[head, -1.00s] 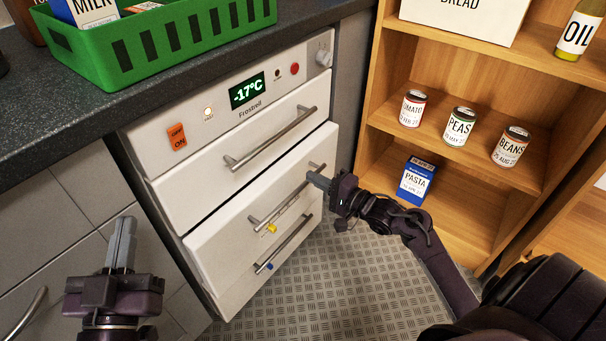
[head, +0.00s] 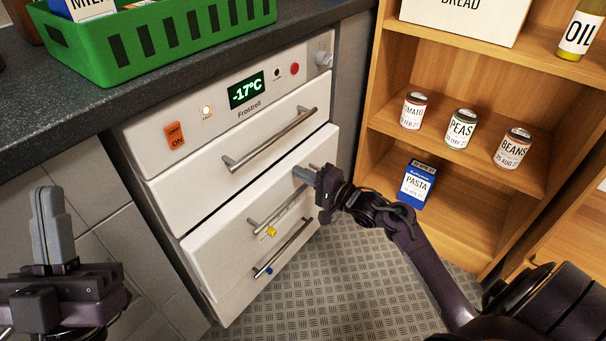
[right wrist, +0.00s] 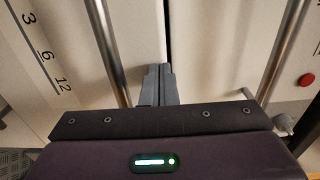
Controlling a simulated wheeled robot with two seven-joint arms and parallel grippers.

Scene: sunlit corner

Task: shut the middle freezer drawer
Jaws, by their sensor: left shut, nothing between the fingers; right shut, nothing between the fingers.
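The white freezer has several drawers. The middle drawer (head: 222,252), with a bar handle (head: 262,223) and a yellow tag, appears to stand out a little, with a dark gap along its top edge. My right gripper (head: 303,174) is shut and empty, its tips at the drawer front by the right end of that handle; I cannot tell whether they touch. In the right wrist view its closed fingers (right wrist: 158,84) point at the white front beside the dark gap, between two handle bars. My left gripper (head: 48,225) is shut and empty, left of the freezer.
The closed top drawer (head: 200,190) is above, and a lower handle (head: 283,250) with a blue tag is below. A dark worktop (head: 60,125) carries a green basket (head: 150,45). A wooden shelf (head: 440,150) with cans and a pasta box stands right. The patterned floor (head: 330,290) in front is clear.

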